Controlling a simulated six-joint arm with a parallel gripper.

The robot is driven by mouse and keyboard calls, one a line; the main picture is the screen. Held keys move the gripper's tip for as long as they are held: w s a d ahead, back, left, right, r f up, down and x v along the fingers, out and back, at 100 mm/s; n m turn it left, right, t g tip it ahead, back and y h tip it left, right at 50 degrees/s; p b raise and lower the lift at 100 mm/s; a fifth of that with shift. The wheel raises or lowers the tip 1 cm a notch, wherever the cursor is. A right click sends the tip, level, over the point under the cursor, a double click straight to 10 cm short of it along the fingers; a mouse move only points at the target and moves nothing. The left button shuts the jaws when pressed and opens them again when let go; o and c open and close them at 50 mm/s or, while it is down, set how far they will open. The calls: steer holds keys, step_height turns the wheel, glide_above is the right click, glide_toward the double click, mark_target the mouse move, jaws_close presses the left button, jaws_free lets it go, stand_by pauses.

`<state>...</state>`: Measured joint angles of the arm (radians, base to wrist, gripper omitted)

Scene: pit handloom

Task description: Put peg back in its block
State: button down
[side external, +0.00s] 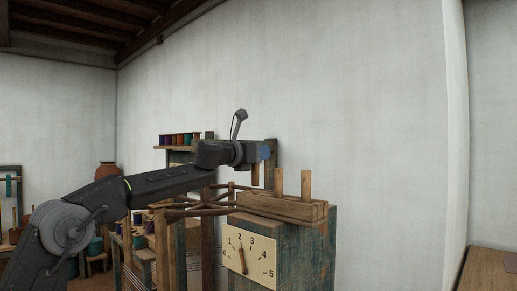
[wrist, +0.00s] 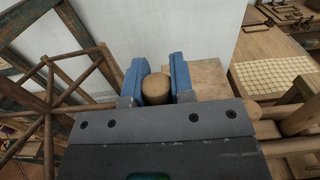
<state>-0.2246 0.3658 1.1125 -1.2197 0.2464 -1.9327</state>
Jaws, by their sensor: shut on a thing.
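My gripper (side external: 264,153) is shut on a wooden peg (side external: 255,174), which hangs upright below the blue fingers in the side view. In the wrist view the round end of the peg (wrist: 156,88) shows between the two blue fingers (wrist: 157,80). The wooden block (side external: 285,207) sits on top of the blue-green cabinet, with two pegs (side external: 278,183) (side external: 306,184) standing upright in it. The held peg is above the left part of the block, and its lower end looks clear of it. I cannot see the hole beneath it.
The weathered cabinet (side external: 307,250) carries a numbered dial (side external: 249,256) on its front. A spoked wooden reel (side external: 205,201) stands close left of the block; it also shows in the wrist view (wrist: 50,95). A shelf of coloured spools (side external: 180,140) is behind my arm.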

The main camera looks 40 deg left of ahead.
steer(key=shift+a+f, duration=0.1)
steer(key=shift+f, duration=2.35)
steer(key=c, duration=0.9)
jaws_free()
